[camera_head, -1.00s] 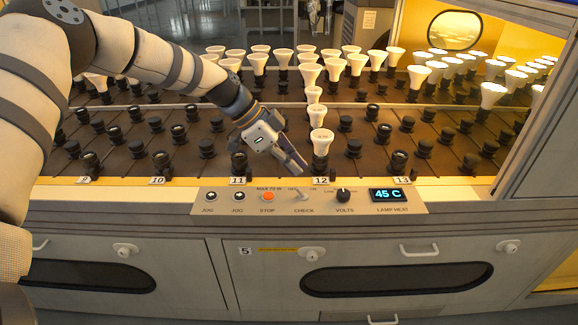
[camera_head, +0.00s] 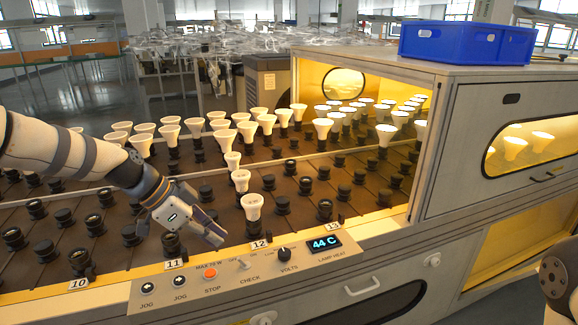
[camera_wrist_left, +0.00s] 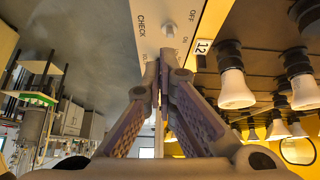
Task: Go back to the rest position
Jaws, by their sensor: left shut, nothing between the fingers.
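My left gripper (camera_head: 219,241) is shut and empty. It hangs over the front edge of the socket bed, between the 11 label (camera_head: 174,264) and the 12 label (camera_head: 260,244). A white bulb (camera_head: 252,206) stands upright in the front socket of row 12, to the gripper's right and apart from it. In the left wrist view, the closed fingers (camera_wrist_left: 163,62) meet at the tips before the control panel (camera_wrist_left: 182,22), with no bulb between them. My right gripper is not in view.
The control panel (camera_head: 222,288) has buttons, a check switch, a volts knob and a lamp heat display (camera_head: 324,243) reading 44 C. More bulbs stand behind, several glowing in the yellow chamber (camera_head: 310,78). A blue crate (camera_head: 466,44) sits on the cabinet top (camera_head: 420,66).

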